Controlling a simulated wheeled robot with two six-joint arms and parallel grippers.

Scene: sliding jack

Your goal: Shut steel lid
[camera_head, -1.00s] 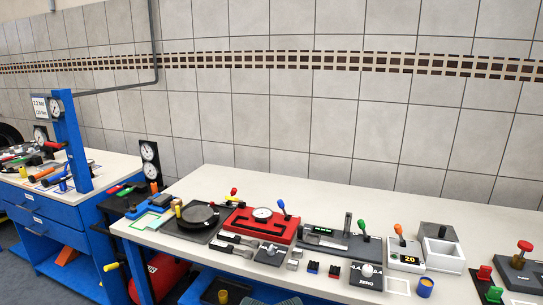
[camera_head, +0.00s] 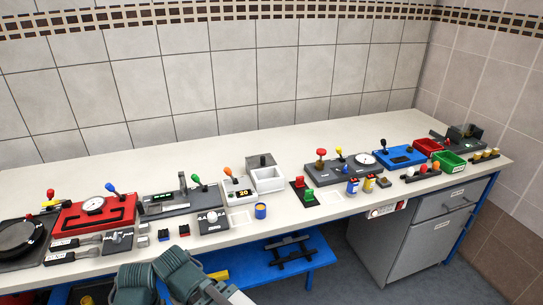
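A small white open-topped box (camera_head: 268,181) stands on the bench near the middle of the view. A grey steel-looking panel (camera_head: 261,161) stands behind it at its rear edge, apparently its lid, raised so the box's inside shows. I cannot tell how the panel is hinged. Neither of my grippers can be made out. Grey-green shapes at the bottom edge may be part of my own body, but no fingertips show. Nothing of mine touches the box or the panel.
Left of the box is an orange-knobbed unit reading 20 (camera_head: 238,191). A blue cup (camera_head: 260,211) stands in front. Red and green switches (camera_head: 304,195) and a red-knobbed unit (camera_head: 335,170) are to the right. The bench top (camera_head: 225,152) is clear behind.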

